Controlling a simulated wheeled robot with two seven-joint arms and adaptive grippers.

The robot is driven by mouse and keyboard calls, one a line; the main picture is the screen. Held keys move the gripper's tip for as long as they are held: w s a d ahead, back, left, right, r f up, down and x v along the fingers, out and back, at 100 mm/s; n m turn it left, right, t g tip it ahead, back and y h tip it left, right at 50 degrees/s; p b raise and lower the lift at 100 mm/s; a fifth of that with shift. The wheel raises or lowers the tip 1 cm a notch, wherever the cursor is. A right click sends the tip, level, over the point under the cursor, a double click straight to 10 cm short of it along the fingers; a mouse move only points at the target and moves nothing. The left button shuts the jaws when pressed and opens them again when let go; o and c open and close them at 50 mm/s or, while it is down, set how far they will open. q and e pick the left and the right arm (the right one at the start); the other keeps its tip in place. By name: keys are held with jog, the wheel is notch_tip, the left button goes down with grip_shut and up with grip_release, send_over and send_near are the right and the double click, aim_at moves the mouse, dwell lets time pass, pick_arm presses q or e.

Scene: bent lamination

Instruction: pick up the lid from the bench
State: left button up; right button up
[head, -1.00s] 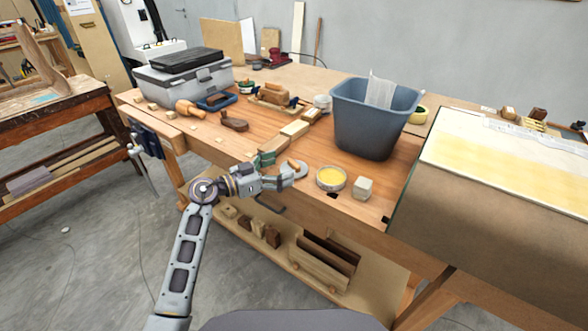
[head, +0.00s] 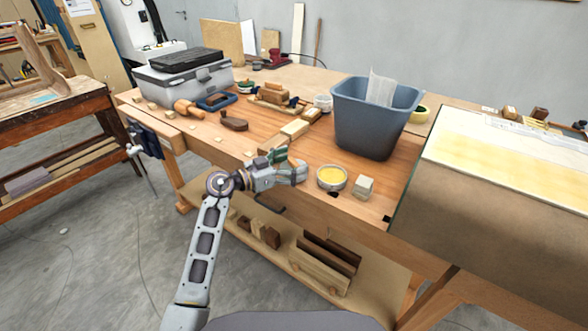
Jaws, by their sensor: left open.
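My left gripper (head: 291,168) is at the front edge of the wooden workbench (head: 225,146), just left of a round open tin (head: 331,178) with yellow contents. Its fingers are apart and point right, toward the tin. I cannot clearly make out the lid. Something pale grey and rounded shows at the fingertips, but I cannot tell it from the fingers. My right gripper is out of view.
A pale block (head: 363,187) stands right of the tin. A blue-grey bin (head: 372,125) stands behind it. Wooden pieces (head: 295,129) lie behind my gripper. A large curved panel (head: 500,190) fills the right side.

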pick_arm(q)
jog(key=shift+w+d, duration=0.15)
jog(key=shift+d, duration=0.1)
dwell(0.3)
jog(key=c, duration=0.6)
